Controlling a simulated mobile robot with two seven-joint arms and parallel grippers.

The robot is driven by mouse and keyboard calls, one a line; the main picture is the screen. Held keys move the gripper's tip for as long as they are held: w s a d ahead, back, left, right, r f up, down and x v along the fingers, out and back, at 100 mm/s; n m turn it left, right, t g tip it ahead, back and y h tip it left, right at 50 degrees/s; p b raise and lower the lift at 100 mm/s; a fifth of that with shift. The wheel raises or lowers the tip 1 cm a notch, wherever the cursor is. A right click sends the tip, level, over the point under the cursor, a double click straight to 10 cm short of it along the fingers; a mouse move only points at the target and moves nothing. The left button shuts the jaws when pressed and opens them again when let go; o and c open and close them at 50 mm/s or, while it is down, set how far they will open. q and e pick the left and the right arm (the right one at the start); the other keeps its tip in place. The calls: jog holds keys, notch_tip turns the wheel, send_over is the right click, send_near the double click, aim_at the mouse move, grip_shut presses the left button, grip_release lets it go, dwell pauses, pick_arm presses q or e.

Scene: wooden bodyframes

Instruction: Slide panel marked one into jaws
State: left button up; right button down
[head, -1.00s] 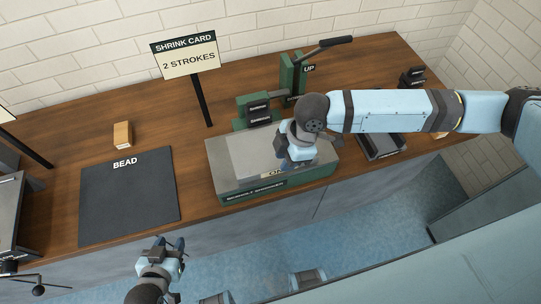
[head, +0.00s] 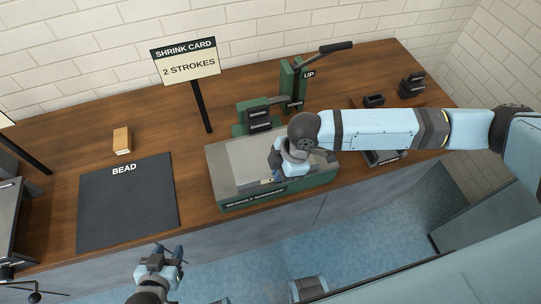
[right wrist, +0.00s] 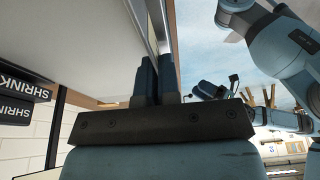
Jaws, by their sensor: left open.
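The flat grey panel (head: 248,158) lies over the green shrinker (head: 222,197) on the wooden bench. A pale label on its front edge is partly hidden by my right gripper, so its mark cannot be read in full. My right gripper (head: 272,173) is at the panel's front right. In the right wrist view, its two fingers (right wrist: 157,80) are close together on either side of the panel's edge (right wrist: 150,22). The shrinker's jaws (head: 257,113) are dark labelled blocks on a green stand behind the panel. My left gripper (head: 168,253) is open and empty in front of the bench.
A dark BEAD mat (head: 127,205) and a small wooden block (head: 122,140) lie to the left. A "2 STROKES" sign (head: 187,68) stands behind. A lever (head: 325,55) marked UP rises behind the shrinker. Dark small items (head: 411,85) sit at the right end.

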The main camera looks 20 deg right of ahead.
jog(key=shift+w, duration=0.3)
jog(key=shift+w, duration=0.35)
jog(key=shift+w, duration=0.25)
jog(key=shift+w+a, duration=0.1)
jog(key=shift+w, duration=0.9)
jog(key=shift+w+p, duration=0.35)
jog(key=shift+w, duration=0.75)
jog(key=c, duration=0.7)
grip_release()
jog(key=shift+r, duration=0.1)
